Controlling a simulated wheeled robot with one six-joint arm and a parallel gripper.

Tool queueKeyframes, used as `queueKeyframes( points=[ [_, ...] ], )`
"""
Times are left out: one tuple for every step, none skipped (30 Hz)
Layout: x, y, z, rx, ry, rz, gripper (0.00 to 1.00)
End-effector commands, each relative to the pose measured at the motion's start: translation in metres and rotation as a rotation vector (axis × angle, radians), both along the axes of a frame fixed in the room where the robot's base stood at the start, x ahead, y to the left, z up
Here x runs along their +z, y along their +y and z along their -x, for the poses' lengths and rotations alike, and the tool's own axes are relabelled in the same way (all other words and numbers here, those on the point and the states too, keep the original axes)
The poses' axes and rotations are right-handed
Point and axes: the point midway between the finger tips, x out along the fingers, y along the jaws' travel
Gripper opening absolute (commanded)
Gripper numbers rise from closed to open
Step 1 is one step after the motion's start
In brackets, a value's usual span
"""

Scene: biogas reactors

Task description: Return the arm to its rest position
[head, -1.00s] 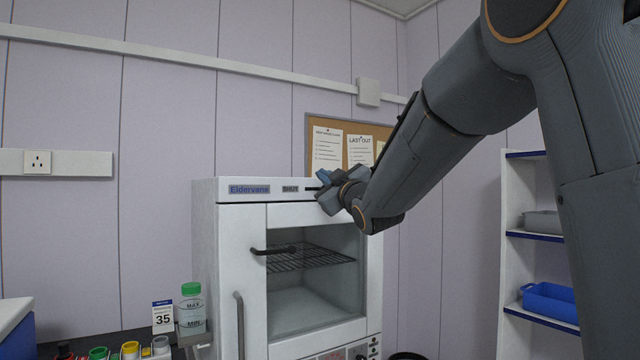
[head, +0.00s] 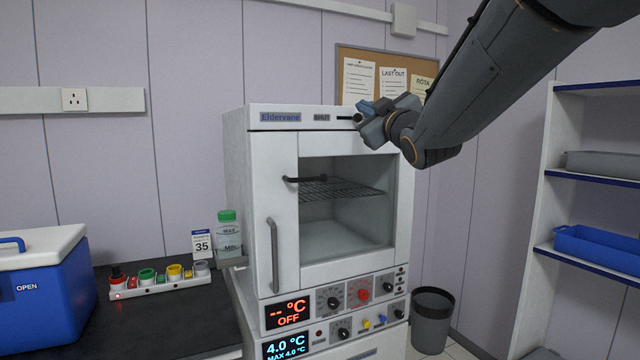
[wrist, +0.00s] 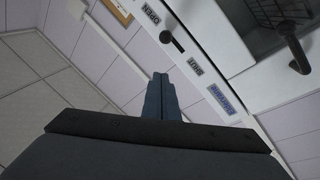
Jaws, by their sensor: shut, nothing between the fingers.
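My arm reaches in from the upper right of the head view. My gripper (head: 363,109) is in front of the top right of the white Eldervane incubator (head: 262,200), near the slider beside its SHUT label. In the wrist view my gripper (wrist: 160,80) shows its blue fingers together with nothing between them. There the slider knob (wrist: 168,38) lies beyond the fingertips, apart from them in the picture. The SHUT label (wrist: 195,67) and OPEN label (wrist: 151,14) also show. The incubator's glazed door looks closed, and its wire shelf (head: 335,190) looks empty.
A green-capped bottle (head: 228,235) stands beside the incubator. A shelf unit with a blue tray (head: 598,248) and a bin (head: 432,318) are at right.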

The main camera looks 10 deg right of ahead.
Motion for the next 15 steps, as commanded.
queueKeyframes(
  points=[
    [-0.01, -0.001, -0.001, -0.006, 0.027, -0.007, 0.0],
    [-0.018, -0.002, -0.002, -0.01, 0.049, -0.014, 0.0],
    [-0.033, -0.004, -0.002, -0.021, 0.09, -0.026, 0.0],
    [-0.047, -0.006, -0.003, -0.031, 0.129, -0.037, 0.0],
    [-0.063, -0.008, -0.002, -0.042, 0.173, -0.051, 0.0],
    [-0.087, -0.011, -0.001, -0.059, 0.239, -0.071, 0.0],
    [-0.107, -0.013, 0.001, -0.073, 0.293, -0.089, 0.0],
    [-0.127, -0.015, 0.004, -0.089, 0.35, -0.104, 0.0],
    [-0.155, -0.018, 0.009, -0.11, 0.426, -0.129, 0.0],
    [-0.175, -0.02, 0.015, -0.125, 0.483, -0.145, 0.0],
    [-0.195, -0.021, 0.021, -0.141, 0.54, -0.16, 0.0],
    [-0.221, -0.023, 0.031, -0.161, 0.613, -0.182, 0.0],
    [-0.24, -0.024, 0.039, -0.177, 0.669, -0.197, 0.0],
    [-0.259, -0.025, 0.048, -0.194, 0.724, -0.212, 0.0],
    [-0.283, -0.025, 0.061, -0.215, 0.797, -0.232, 0.0]
  ],
)
